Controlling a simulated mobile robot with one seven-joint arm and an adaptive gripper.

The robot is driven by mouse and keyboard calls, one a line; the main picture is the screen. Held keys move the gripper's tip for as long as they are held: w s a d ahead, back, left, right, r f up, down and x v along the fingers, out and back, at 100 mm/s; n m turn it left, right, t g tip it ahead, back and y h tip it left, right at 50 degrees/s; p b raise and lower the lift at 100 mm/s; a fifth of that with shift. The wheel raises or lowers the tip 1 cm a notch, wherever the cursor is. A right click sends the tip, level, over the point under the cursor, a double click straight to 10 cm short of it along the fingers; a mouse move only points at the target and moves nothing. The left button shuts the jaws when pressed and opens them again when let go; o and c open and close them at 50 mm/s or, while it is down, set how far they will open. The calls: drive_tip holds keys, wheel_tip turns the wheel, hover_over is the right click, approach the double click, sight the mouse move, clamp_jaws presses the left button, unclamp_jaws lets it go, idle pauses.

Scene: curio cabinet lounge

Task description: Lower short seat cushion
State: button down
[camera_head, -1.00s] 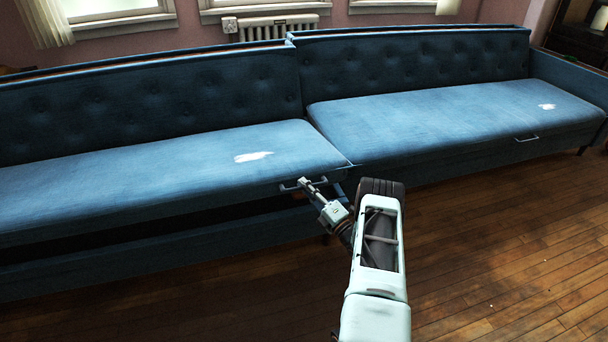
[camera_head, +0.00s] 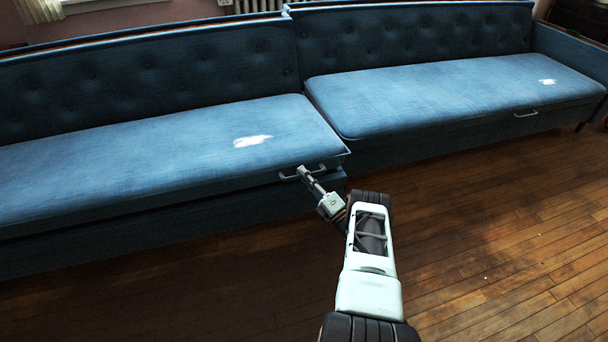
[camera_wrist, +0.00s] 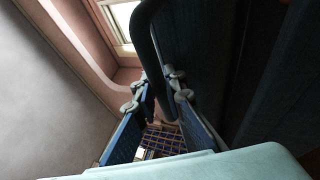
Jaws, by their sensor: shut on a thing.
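The blue left seat cushion (camera_head: 170,145), with a white patch on top, runs out of the left edge of the head view. Its front lip sits close above the sofa base (camera_head: 160,228), with only a thin dark line between them on the left. My gripper (camera_head: 303,173) is shut on the metal handle (camera_head: 287,178) at the cushion's front right corner. In the wrist view the handle (camera_wrist: 150,40) is a dark curved bar running between the fingers of my gripper (camera_wrist: 160,90). The back of the cushion's underside is hidden.
The right seat cushion (camera_head: 440,100) lies flat on its section, with its own handle (camera_head: 525,114) on the front. A tufted backrest (camera_head: 410,42) stands behind. The wooden floor (camera_head: 500,220) in front is clear at the right.

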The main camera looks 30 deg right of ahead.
drive_tip(key=shift+s, duration=0.25)
drive_tip(key=c, duration=2)
unclamp_jaws()
drive_tip(key=shift+r, duration=0.2)
drive_tip(key=shift+o, duration=0.2)
drive_tip(key=shift+w+r, duration=0.1)
drive_tip(key=v, duration=1.2)
drive_tip(key=shift+f, duration=0.3)
